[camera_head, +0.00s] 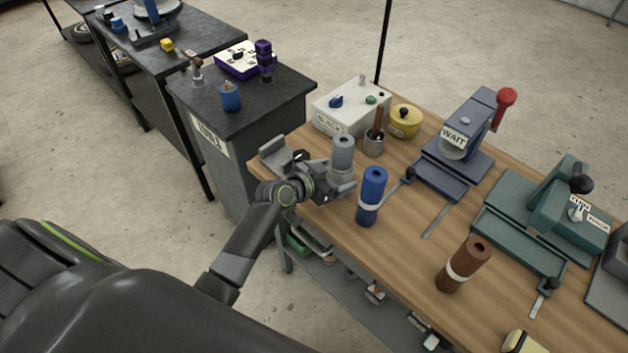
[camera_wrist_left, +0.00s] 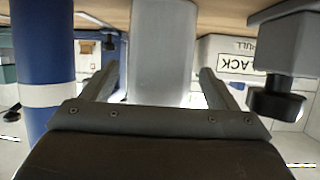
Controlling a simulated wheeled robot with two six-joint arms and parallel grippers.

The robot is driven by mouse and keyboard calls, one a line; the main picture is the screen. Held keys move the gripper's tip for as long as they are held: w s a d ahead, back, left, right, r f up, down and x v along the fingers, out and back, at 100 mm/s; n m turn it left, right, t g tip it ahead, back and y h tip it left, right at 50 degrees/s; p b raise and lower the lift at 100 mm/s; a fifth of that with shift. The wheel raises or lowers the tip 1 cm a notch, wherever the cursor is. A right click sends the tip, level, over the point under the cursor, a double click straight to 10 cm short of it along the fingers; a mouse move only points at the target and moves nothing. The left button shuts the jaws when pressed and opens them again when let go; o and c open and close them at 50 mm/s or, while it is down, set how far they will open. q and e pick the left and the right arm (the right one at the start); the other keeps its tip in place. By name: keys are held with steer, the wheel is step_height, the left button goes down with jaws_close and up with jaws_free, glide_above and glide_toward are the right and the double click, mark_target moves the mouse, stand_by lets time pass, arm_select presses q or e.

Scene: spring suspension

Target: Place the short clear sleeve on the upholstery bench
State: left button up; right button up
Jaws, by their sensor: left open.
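In the left wrist view, the cylinder (camera_wrist_left: 162,45) stands between the two open fingers (camera_wrist_left: 160,88), with gaps on both sides. Its lower part is hidden by the gripper in the head view. I cannot tell which surface is the upholstery bench. My right gripper is not in view.
A blue cylinder (camera_head: 371,192) with a white band stands close right of my left gripper. A brown cylinder (camera_head: 464,265) stands nearer the front. A white box (camera_head: 350,108), a wooden-handled tool (camera_head: 376,135) and a blue press (camera_head: 460,150) lie behind. A dark cabinet (camera_head: 215,140) stands left.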

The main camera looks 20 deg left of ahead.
arm_select(q)
steer(key=v, duration=0.9)
steer(key=shift+s+b, duration=0.3)
steer(key=shift+b, duration=0.1)
steer(key=shift+a+r, duration=0.1)
steer(key=shift+a, duration=0.05)
